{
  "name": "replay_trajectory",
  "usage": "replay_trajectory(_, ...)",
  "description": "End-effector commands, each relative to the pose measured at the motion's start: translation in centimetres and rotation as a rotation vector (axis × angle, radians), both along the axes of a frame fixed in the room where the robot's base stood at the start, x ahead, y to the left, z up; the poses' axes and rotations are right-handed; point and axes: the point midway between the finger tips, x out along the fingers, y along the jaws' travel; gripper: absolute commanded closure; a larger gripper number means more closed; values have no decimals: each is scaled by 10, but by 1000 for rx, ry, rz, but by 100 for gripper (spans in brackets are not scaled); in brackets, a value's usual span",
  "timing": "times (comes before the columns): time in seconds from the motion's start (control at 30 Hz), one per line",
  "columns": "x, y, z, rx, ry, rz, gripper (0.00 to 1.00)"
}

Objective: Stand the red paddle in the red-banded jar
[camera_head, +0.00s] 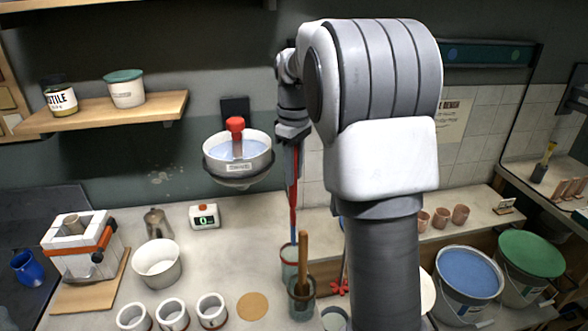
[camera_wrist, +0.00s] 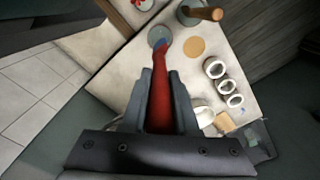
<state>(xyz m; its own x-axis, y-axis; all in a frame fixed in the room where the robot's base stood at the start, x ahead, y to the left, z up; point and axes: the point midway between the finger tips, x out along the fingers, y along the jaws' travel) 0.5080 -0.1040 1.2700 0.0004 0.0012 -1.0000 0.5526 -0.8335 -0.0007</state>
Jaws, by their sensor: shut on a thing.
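My gripper (camera_head: 291,150) is shut on the red paddle (camera_head: 293,205), which hangs upright below it, over the worktop. In the wrist view the red paddle (camera_wrist: 160,100) runs between the two fingers (camera_wrist: 161,75), and its far end looks blue. That end overlaps the mouth of a small grey-green jar with a reddish rim (camera_head: 288,269), which also shows in the wrist view (camera_wrist: 154,36). I cannot tell whether the tip is inside the jar or just above it.
A second jar (camera_head: 301,306) with a wooden-handled tool (camera_head: 304,260) stands close in front. Several white cups (camera_head: 172,314), a white bowl (camera_head: 158,264) and a cork disc (camera_head: 252,306) are to the left. A wall-mounted basin (camera_head: 238,165) hangs left of my gripper. Lidded buckets (camera_head: 468,275) stand right.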

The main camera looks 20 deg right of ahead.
Motion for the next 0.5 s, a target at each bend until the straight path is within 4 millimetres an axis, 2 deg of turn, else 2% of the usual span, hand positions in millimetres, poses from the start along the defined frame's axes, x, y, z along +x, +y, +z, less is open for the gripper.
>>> replay_trajectory(0.03, 0, 0, -8, 0, 0, 0, 100)
replay_trajectory(0.5, 0, 0, -44, 0, 0, 0, 100)
